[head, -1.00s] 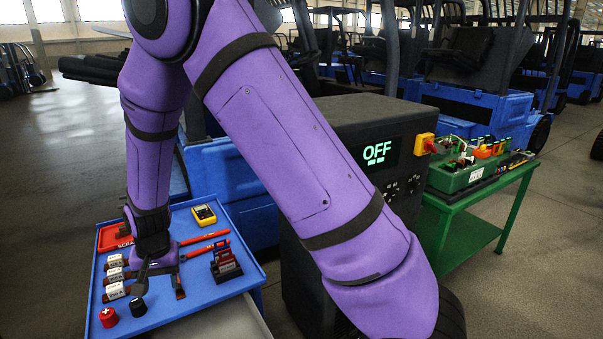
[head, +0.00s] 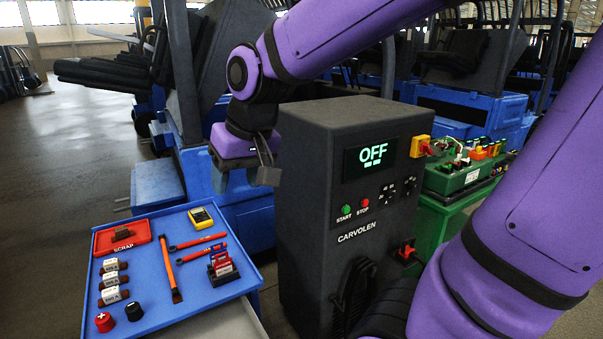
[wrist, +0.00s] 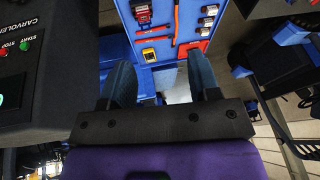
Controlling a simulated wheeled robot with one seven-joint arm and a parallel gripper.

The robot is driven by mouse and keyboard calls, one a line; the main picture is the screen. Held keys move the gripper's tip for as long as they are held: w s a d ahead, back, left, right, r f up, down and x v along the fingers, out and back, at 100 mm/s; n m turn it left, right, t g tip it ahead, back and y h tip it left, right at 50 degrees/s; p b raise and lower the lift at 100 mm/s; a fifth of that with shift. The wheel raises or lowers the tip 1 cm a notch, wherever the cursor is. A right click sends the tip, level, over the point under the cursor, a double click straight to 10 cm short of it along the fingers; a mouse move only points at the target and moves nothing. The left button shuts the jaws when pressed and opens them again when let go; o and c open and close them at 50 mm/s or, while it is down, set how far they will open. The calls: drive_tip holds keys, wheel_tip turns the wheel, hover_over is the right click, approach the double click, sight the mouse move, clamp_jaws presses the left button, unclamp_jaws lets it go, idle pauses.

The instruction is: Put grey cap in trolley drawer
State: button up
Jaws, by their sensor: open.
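My gripper (head: 245,162) is open and empty, hanging beside the dark charger cabinet and above the blue trolley's far right side. In the wrist view its two fingers (wrist: 162,88) stand apart with nothing between them. The blue trolley (head: 196,273) has a tray top. On its near left corner stand a red cap (head: 105,322) with a plus sign and a dark cap (head: 134,311). I see no clearly grey cap; the dark one looks near black. A pale grey surface (head: 228,322) juts out below the tray's near edge; I cannot tell whether it is the open drawer.
The tray holds a red scrap bin (head: 122,238), several white-labelled fuses, a yellow meter (head: 201,217), red-handled tools and a red rack (head: 222,268). The charger cabinet (head: 340,240) reads OFF. A green box (head: 465,178) stands behind it at right. Blue forklifts fill the background.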

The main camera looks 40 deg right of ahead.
drive_tip(key=s+d+r, duration=0.1)
drive_tip(key=s+d, duration=0.1)
drive_tip(key=s, duration=0.3)
drive_tip(key=s+d+r+n+t+h, duration=0.1)
drive_tip(key=s+d+r, duration=0.1)
drive_tip(key=s, duration=0.4)
drive_tip(key=shift+s, duration=0.15)
idle(0.8)
